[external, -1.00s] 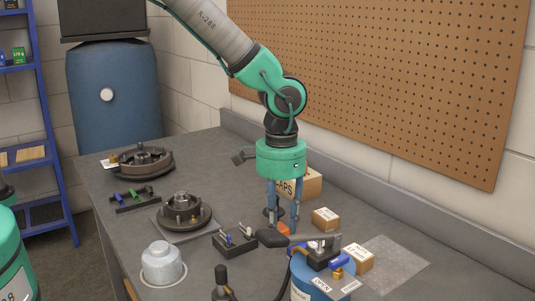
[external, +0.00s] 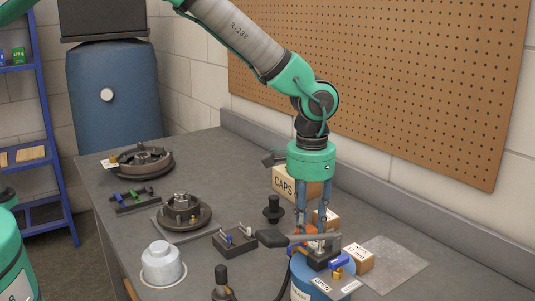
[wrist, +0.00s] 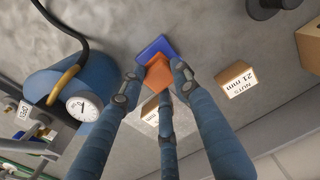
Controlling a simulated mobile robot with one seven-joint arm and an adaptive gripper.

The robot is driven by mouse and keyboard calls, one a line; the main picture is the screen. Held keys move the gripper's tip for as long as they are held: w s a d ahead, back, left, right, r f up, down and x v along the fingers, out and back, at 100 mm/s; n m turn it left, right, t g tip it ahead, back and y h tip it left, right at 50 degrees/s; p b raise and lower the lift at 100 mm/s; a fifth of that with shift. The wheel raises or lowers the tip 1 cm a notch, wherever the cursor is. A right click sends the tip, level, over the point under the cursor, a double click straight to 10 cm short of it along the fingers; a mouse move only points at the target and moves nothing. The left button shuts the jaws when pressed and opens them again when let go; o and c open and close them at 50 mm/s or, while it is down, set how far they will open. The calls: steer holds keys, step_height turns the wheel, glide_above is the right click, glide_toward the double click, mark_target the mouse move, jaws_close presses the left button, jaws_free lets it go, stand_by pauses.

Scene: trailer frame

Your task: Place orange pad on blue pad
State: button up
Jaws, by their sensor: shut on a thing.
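My gripper (wrist: 156,84) is shut on the orange pad (wrist: 157,70), which sits between its fingertips in the wrist view. The blue pad (wrist: 155,47) lies on the bench just beyond the orange pad, and the orange pad covers part of it. I cannot tell whether the two pads touch. In the external view my gripper (external: 312,226) points down behind the black handle of the valve on the blue canister.
A blue canister (wrist: 42,82) with a gauge (wrist: 84,107) and hose stands close left in the wrist view. A box marked nuts (wrist: 236,80) is to the right, and another small box is behind the fingers. A CAPS box (external: 284,184) stands behind.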

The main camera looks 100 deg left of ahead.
mark_target(307, 233)
steer(key=shift+f+b, duration=0.3)
steer(key=shift+f, duration=1.25)
steer(key=shift+f, duration=0.15)
steer(key=o, duration=1)
steer(key=shift+o, duration=0.2)
step_height(307, 233, up, 12)
steer(key=p, duration=0.2)
